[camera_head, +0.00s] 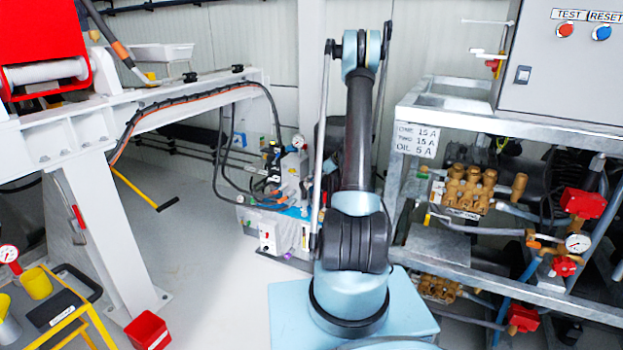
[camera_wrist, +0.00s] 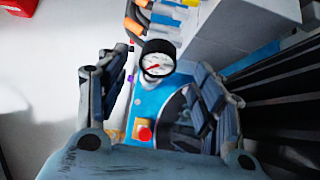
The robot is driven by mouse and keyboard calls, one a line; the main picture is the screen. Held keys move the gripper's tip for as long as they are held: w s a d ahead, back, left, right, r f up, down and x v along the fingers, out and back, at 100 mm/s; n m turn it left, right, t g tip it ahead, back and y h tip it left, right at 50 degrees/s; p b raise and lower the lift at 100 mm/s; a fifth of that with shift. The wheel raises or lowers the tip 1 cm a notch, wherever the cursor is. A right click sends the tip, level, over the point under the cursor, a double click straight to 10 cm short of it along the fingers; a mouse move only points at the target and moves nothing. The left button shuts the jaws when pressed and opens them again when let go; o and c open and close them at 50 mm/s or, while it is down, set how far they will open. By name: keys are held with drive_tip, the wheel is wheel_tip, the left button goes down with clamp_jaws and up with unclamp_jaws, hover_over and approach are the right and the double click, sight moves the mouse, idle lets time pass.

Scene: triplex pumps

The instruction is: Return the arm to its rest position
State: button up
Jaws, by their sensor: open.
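My arm (camera_head: 358,150) stands upright in the middle of the head view, light blue with black covers, its elbow at the top. My gripper cannot be made out there. In the wrist view my gripper (camera_wrist: 163,78) is open, with one finger at the left and one at the right. Nothing is held between the fingers. A round white pressure gauge (camera_wrist: 158,62) with a black rim shows beyond and between them, above a blue surface (camera_wrist: 150,100). A red button on a yellow base (camera_wrist: 143,132) shows lower between the fingers. I cannot tell the gap to these parts.
A hydraulic unit with a gauge (camera_head: 299,142) stands behind my arm. At the right is a metal rack (camera_head: 440,245) with brass pumps (camera_head: 470,188) and a control box (camera_head: 565,65). At the left are a white frame (camera_head: 110,225), a yellow trolley and a red bin (camera_head: 147,331). Floor is clear between.

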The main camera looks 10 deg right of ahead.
drive_tip(key=s+a+r+n+g+h, duration=0.1)
drive_tip(key=s+a+r+n, duration=0.1)
drive_tip(key=s+r+n, duration=0.4)
drive_tip(key=s+a+r+n+h, duration=0.1)
drive_tip(key=s+a+r+n, duration=0.1)
drive_tip(key=s+r, duration=0.65)
drive_tip(key=s+a+r+n+g+h, duration=0.1)
drive_tip(key=s+a+r+n, duration=0.25)
drive_tip(key=s+r, duration=0.4)
drive_tip(key=s+d+f+n+h, duration=0.1)
drive_tip(key=s+n, duration=0.3)
drive_tip(key=s, duration=0.6)
drive_tip(key=s+d+f+n+h, duration=0.1)
drive_tip(key=s+f+n, duration=0.2)
drive_tip(key=s, duration=0.8)
drive_tip(key=s+d+f+n+g+h, duration=0.1)
drive_tip(key=s+f+n+h, duration=0.1)
drive_tip(key=s+n, duration=0.5)
drive_tip(key=shift+s, duration=1.75)
drive_tip(key=shift+w, duration=0.1)
